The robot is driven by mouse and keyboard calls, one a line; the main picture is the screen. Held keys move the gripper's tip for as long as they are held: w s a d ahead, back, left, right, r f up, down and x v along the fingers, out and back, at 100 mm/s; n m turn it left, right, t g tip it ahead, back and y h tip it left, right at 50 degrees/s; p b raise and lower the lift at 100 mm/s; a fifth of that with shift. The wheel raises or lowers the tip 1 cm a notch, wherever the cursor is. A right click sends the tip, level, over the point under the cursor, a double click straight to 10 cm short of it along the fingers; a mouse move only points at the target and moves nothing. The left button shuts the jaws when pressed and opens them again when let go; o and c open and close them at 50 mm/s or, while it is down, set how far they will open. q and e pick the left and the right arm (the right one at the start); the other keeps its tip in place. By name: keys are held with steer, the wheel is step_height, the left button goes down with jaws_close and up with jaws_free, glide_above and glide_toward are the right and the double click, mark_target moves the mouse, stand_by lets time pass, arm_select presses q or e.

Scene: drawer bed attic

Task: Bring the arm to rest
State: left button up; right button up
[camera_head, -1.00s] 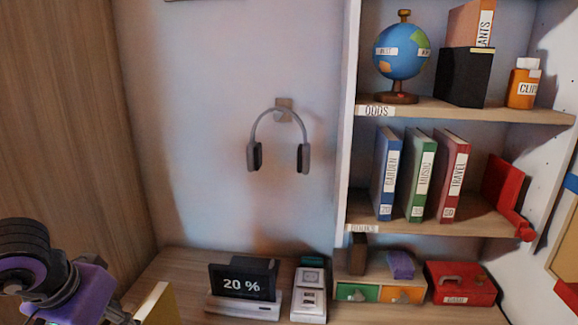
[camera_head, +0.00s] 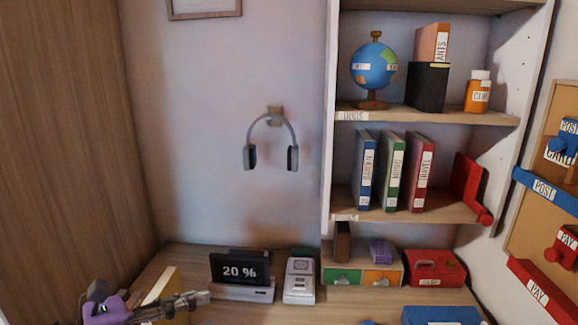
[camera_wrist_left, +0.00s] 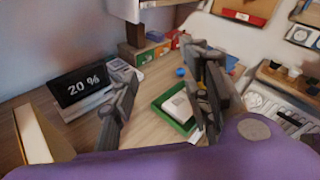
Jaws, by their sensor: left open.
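My left gripper (camera_head: 190,301) is low at the left of the head view, its purple body near the bottom edge and its grey fingers pointing right over the desk. In the left wrist view the gripper (camera_wrist_left: 162,82) has its two fingers wide apart with nothing between them in its grip. The desk and a green tray (camera_wrist_left: 176,115) with a white item show beyond the fingers. My right gripper is in neither view.
A screen reading 20 % (camera_head: 241,268) stands on the desk just beyond the gripper, beside a white device (camera_head: 300,280). A yellow-edged upright panel (camera_head: 160,288) is close behind the gripper. Shelves (camera_head: 430,118) stand at right; headphones (camera_head: 270,145) hang on the wall.

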arm_select(q)
steer(key=s+a+f+n+t+y+p, duration=0.1)
steer(key=s+a+f+n+y, duration=0.15)
steer(key=f+n, duration=0.5)
steer(key=s+a+f+n+t+y+p, duration=0.15)
steer(key=a+f+n+y, duration=0.25)
steer(key=n, duration=0.7)
steer(key=s+a+f+n+t+y, duration=0.1)
steer(key=a+f+n+t+y, duration=0.25)
steer(key=n, duration=0.55)
steer(key=s+f+n+g+y+p, duration=0.1)
steer(key=s+f+n+g, duration=0.3)
steer(key=s+f+n, duration=0.55)
steer(key=s+d+f+n+g+p, duration=0.1)
steer(key=s+d+f+n, duration=0.1)
steer(key=s+d+f, duration=0.2)
steer(key=s+d+f+n+g+p, duration=0.1)
steer(key=s+d+f+n+g, duration=0.1)
steer(key=s, duration=0.9)
step_height(320, 180, down, 3)
steer(key=d+n, duration=0.1)
steer(key=d, duration=0.1)
steer(key=shift+d+f+n+y, duration=0.15)
steer(key=shift+d+n+y, duration=0.15)
steer(key=shift+y, duration=0.1)
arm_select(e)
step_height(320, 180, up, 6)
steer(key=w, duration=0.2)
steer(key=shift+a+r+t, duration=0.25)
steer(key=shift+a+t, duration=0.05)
